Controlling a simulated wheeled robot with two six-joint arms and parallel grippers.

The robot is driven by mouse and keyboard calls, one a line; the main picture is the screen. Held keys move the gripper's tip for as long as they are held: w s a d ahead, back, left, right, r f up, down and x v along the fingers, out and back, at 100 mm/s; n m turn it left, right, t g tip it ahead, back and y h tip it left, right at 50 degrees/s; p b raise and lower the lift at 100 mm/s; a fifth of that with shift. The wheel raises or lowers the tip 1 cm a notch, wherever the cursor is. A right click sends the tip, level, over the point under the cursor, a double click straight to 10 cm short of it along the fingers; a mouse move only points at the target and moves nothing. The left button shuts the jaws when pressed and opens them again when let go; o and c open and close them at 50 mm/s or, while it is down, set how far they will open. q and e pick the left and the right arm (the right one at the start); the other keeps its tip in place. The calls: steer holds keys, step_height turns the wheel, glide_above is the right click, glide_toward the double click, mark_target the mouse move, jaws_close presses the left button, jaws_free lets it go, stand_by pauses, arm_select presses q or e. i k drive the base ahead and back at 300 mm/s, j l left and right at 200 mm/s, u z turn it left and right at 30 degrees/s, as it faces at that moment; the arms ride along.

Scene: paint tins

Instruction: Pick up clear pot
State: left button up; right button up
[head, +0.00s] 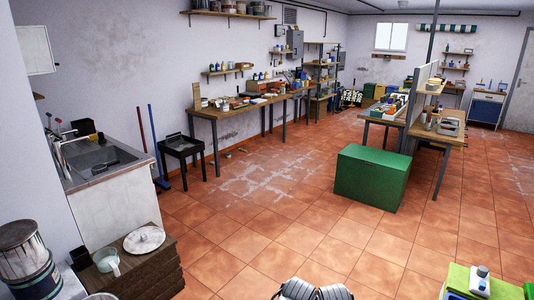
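A small clear pot (107,263) stands upright on the left part of the top of a dark wooden crate (150,272) at the lower left. Its walls look see-through and pale, and I cannot tell what is in it. A dark object (80,257) is close to its left side, too small to make out. Neither of my grippers can be made out in this view.
A round whitish lid (144,239) lies on the crate, right of the pot. Stacked paint tins (24,255) stand at the left edge. A sink unit (110,185) is behind the crate. A green box (371,178) stands mid-room. The tiled floor (255,235) between is largely clear.

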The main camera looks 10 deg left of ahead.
mark_target(107, 260)
steer(key=i+u, duration=0.2)
steer(key=i, duration=0.65)
steer(key=i+l+u, duration=0.2)
steer(key=i, duration=0.65)
steer(key=i+u, duration=0.75)
steer(key=i+l+u, duration=0.1)
steer(key=i+u, duration=0.3)
steer(key=i+j+u, duration=0.15)
steer(key=i+u, duration=0.65)
steer(key=u, duration=0.2)
steer(key=i+z, duration=0.1)
